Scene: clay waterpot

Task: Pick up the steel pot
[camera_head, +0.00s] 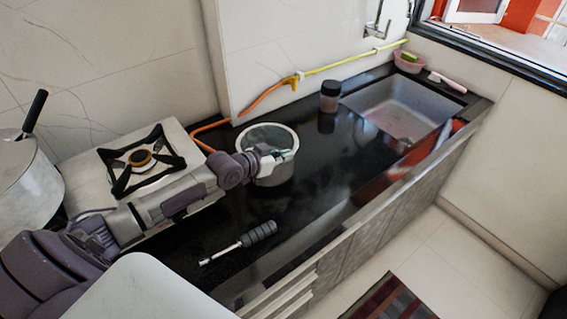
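A steel pot (273,178) with a pale rim and a greenish inside stands upright on the black counter, right of the gas stove. My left arm comes in from the left over the stove. My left gripper (277,157) is at the pot's near-left rim and overlaps its opening. The fingers are small and partly lost against the pot, so I cannot tell if they are open or shut on the rim. My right gripper is not in view.
A screwdriver-like tool (240,242) lies on the counter in front of the pot. A dark jar (330,97) stands behind, near the sink (398,112). A gas stove (124,180) and a large pot (24,188) with a handle sit left. An orange hose (262,96) runs behind.

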